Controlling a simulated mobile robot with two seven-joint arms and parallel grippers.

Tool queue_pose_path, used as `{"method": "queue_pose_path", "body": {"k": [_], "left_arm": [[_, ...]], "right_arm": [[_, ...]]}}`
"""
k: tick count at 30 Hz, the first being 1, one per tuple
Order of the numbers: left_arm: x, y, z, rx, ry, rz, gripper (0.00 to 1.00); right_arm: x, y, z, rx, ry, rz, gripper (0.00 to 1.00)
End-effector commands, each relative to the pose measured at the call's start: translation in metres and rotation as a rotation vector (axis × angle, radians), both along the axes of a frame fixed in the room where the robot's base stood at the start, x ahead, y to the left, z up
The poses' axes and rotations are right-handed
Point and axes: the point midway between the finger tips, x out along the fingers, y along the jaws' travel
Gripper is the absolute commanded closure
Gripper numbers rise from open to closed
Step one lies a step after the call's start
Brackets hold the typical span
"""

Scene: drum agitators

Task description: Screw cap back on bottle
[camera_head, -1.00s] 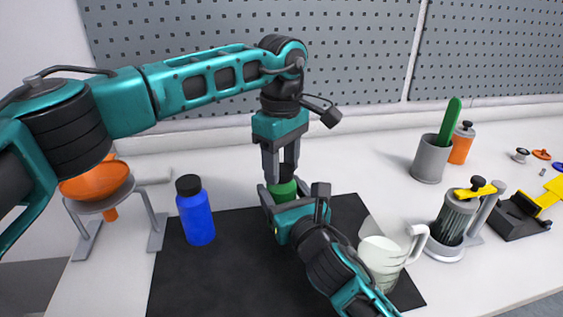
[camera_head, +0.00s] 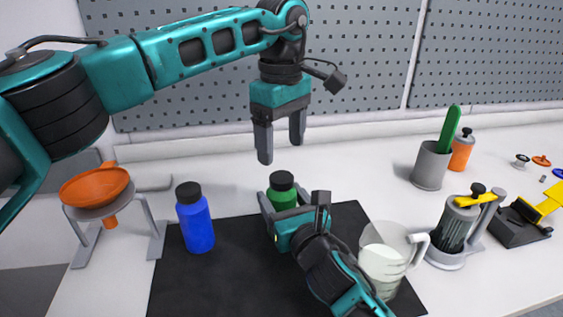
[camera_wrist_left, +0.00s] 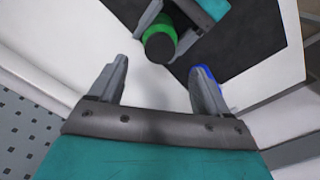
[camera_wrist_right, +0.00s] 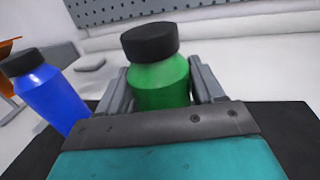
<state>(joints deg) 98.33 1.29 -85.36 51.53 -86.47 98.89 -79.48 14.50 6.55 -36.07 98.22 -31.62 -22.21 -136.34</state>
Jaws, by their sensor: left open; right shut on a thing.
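A green bottle (camera_head: 283,198) stands upright at the back part of the black mat. Its black cap (camera_head: 282,180) sits on its mouth; I cannot tell how tight it is. My right gripper (camera_head: 288,207) is shut around the bottle's body. The right wrist view shows the green bottle (camera_wrist_right: 163,82) between the fingers with the cap (camera_wrist_right: 150,40) on top. My left gripper (camera_head: 282,140) is open and empty, pointing down above the cap and apart from it. In the left wrist view the cap (camera_wrist_left: 159,46) lies beyond the open fingers (camera_wrist_left: 160,85).
A blue bottle (camera_head: 196,222) with a black cap stands left of the green one. An orange funnel (camera_head: 95,187) on a stand is further left. A measuring jug (camera_head: 385,258) stands close right of my right arm. The black mat (camera_head: 200,285) is clear at front left.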

Motion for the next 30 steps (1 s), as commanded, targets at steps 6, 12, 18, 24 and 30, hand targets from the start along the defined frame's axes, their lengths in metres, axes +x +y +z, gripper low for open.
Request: {"method": "queue_pose_path", "body": {"k": [6,12,18,24,30], "left_arm": [[0.000,-0.001,0.040,-0.001,-0.002,0.000,0.23],[0.000,0.000,0.054,-0.001,0.001,0.000,0.23],[0.000,0.000,0.055,-0.001,0.001,-0.001,0.23],[0.000,0.000,0.054,-0.001,0.001,-0.001,0.23],[0.000,0.000,0.054,0.000,0.001,-0.001,0.23]], "right_arm": [[0.000,0.000,-0.001,-0.001,0.002,-0.001,1.00],[0.000,0.000,-0.001,0.000,0.001,0.000,1.00],[0.000,0.000,-0.001,-0.001,0.002,0.000,1.00],[0.000,0.000,-0.001,0.000,0.001,0.000,0.21],[0.000,0.000,0.000,0.000,0.001,0.000,0.03]]}}
